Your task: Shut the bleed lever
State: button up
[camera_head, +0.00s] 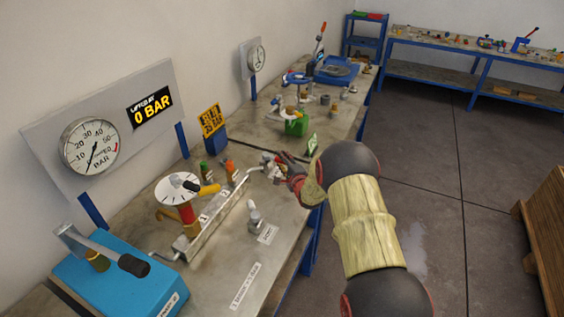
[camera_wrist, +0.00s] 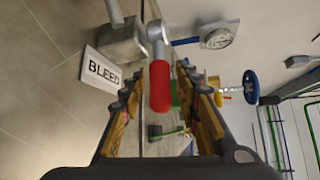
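The bleed lever has a red grip (camera_wrist: 160,86) on a grey metal stem. In the wrist view it comes out of a grey fitting (camera_wrist: 122,42) beside a white label (camera_wrist: 101,70) reading BLEED. My gripper (camera_wrist: 160,74) has its two fingers apart, one on each side of the red grip. Gaps show between the grip and both fingers, so it is not clasped. In the head view my gripper (camera_head: 286,170) is over the bench near its front edge. I cannot pick out the red grip for certain there.
A blue pump (camera_head: 120,282) with a long handle is at front left. A white dial (camera_head: 177,191) stands left of my gripper. Floor at right is mostly clear.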

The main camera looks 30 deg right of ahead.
grip_shut()
dwell(0.7)
